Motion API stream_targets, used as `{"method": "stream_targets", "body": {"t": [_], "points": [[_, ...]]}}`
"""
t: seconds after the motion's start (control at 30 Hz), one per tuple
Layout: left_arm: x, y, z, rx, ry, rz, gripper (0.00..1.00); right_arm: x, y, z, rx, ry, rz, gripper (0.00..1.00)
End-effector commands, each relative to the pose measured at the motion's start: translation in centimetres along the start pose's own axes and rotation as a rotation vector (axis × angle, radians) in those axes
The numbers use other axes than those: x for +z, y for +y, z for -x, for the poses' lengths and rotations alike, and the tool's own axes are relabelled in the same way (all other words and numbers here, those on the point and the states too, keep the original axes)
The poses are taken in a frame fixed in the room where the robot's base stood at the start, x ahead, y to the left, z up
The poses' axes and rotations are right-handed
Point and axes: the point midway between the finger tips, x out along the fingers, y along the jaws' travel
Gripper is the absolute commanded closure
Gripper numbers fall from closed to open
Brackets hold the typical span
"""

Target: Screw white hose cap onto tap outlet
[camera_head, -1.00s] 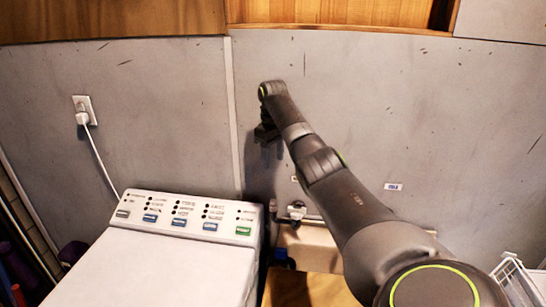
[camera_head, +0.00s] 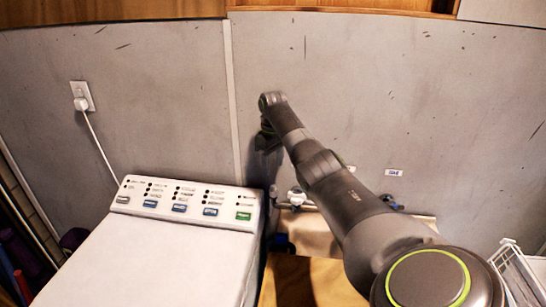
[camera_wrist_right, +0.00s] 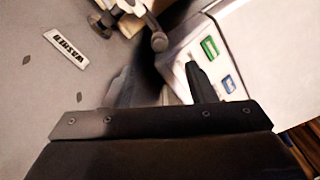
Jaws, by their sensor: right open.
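The tap (camera_head: 299,198) is on the wall just right of the washing machine, partly beside my right arm in the head view. In the right wrist view, the tap's pale and metal parts (camera_wrist_right: 128,8) show at the top edge, cut off by the frame. My right gripper (camera_wrist_right: 160,86) is open, with nothing visible between its fingers. In the head view it is a dark shape (camera_head: 267,140) above and left of the tap, near the wall. I cannot make out the white hose cap for certain in either view. My left gripper is in neither view.
The white washing machine (camera_head: 165,255) stands at left, its button panel (camera_head: 190,204) close to the tap. A WASHER label (camera_wrist_right: 66,48) is on the wall. A white plug (camera_head: 81,103) is at left. A white rack (camera_head: 518,272) stands at right.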

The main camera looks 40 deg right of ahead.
Motion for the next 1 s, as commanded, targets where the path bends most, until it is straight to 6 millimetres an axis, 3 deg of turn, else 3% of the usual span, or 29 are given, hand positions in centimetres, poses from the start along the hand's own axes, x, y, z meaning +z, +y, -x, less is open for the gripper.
{"method": "stream_targets", "body": {"t": [0.6, 0.97, 1.0], "points": [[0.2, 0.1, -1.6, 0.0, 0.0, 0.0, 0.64, 0.0, 0.1, -5.0, 0.0, -0.001, -0.001, 0.49], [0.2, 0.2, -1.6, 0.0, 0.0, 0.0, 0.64, 0.0, 0.1, -5.4, 0.0, 0.0, 0.0, 0.49], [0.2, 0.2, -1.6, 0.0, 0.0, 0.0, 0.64, 0.0, 0.1, -5.4, 0.0, 0.0, 0.0, 0.44]]}}
